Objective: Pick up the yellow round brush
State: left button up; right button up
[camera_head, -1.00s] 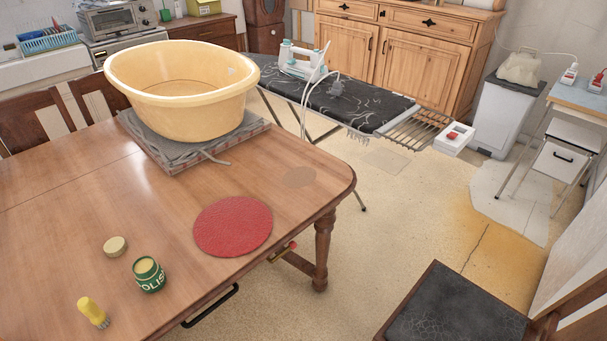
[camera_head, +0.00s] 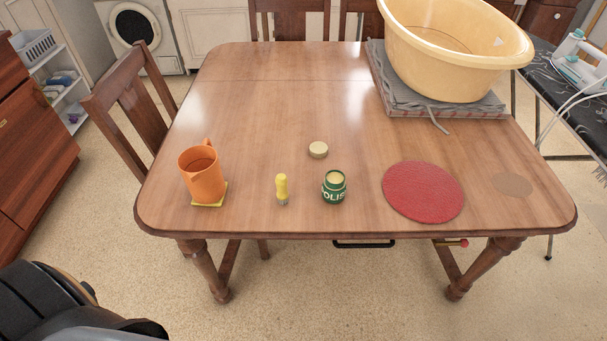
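The yellow round brush (camera_head: 282,188) stands upright near the front edge of the wooden table (camera_head: 270,115), its grey bristle end down. It stands between an orange jug and an open green polish jar (camera_head: 334,187), touching neither. A dark part of my own arm or body shows in the lower left corner. No gripper fingers are visible on either side.
The orange jug (camera_head: 203,175) stands on a yellow pad (camera_head: 222,190) left of the brush. A lid (camera_head: 318,149) lies behind the jar. A red round mat (camera_head: 423,191) and a yellow tub (camera_head: 455,45) are to the right. Wooden chairs (camera_head: 133,105) stand around the table.

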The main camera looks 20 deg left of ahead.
aim_at(281, 180)
jog(key=j+u, duration=0.15)
jog(key=u, duration=0.6)
jog(key=k+j, duration=0.05)
